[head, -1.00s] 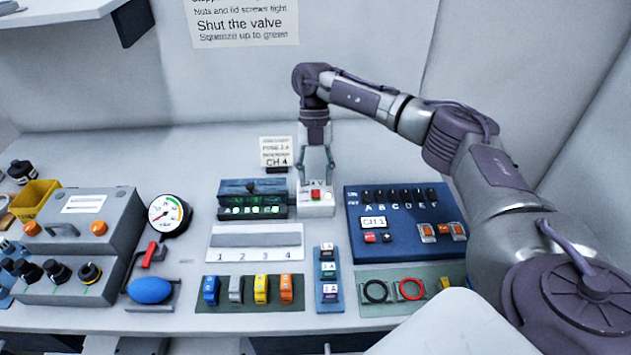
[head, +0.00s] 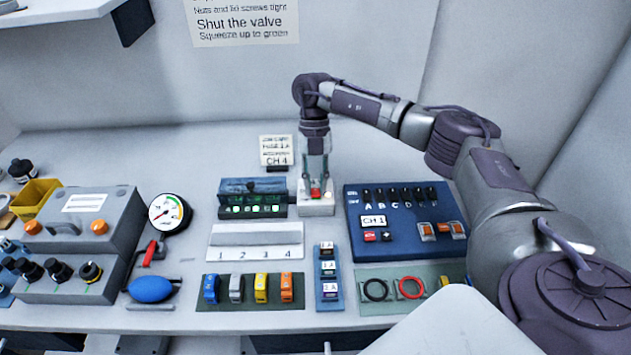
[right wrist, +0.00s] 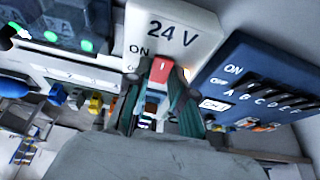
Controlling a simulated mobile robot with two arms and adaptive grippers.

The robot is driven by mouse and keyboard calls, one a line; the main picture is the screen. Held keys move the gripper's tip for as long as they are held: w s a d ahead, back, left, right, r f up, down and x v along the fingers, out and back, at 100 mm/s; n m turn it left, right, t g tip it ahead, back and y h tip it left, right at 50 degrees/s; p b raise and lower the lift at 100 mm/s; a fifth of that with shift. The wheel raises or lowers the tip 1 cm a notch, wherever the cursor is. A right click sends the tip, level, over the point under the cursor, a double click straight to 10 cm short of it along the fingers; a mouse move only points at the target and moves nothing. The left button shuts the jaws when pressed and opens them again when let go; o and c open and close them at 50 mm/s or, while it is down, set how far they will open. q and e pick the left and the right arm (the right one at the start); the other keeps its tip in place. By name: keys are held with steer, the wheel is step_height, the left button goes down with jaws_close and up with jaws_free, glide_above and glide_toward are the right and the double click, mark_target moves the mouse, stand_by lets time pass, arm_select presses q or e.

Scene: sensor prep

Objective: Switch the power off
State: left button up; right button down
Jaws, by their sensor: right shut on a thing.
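The white 24 V power switch box (head: 317,206) stands at the middle of the bench. It also shows in the right wrist view (right wrist: 196,25), marked "24 V" and "ON". Its red switch (right wrist: 160,69) lies between my right gripper's fingers. My right gripper (head: 315,188) points down onto the box and is shut on the red switch. The "OFF" side is hidden by the fingers. My left gripper is not in view.
A fuse box with green lights (head: 253,207) stands just left of the switch box. A blue panel with rockers and toggles (head: 400,250) is close on the right. Coloured fuses on a mat (head: 206,303) and a pressure gauge (head: 168,213) are to the left.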

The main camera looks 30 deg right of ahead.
steer(key=shift+s+r+t+p, duration=0.2)
steer(key=shift+r+t+p, duration=0.15)
steer(key=shift+p, duration=0.4)
steer(key=shift+s+a+f+t+h+p, duration=0.1)
steer(key=shift+t+h+p, duration=0.2)
steer(key=shift+t+h, duration=0.2)
steer(key=shift+s+a+f+t+h, duration=0.15)
steer(key=shift+t+h, duration=0.25)
steer(key=shift+t, duration=0.35)
steer(key=shift+t+h, duration=0.4)
steer(key=shift+t, duration=0.2)
steer(key=c, duration=1)
jaws_free()
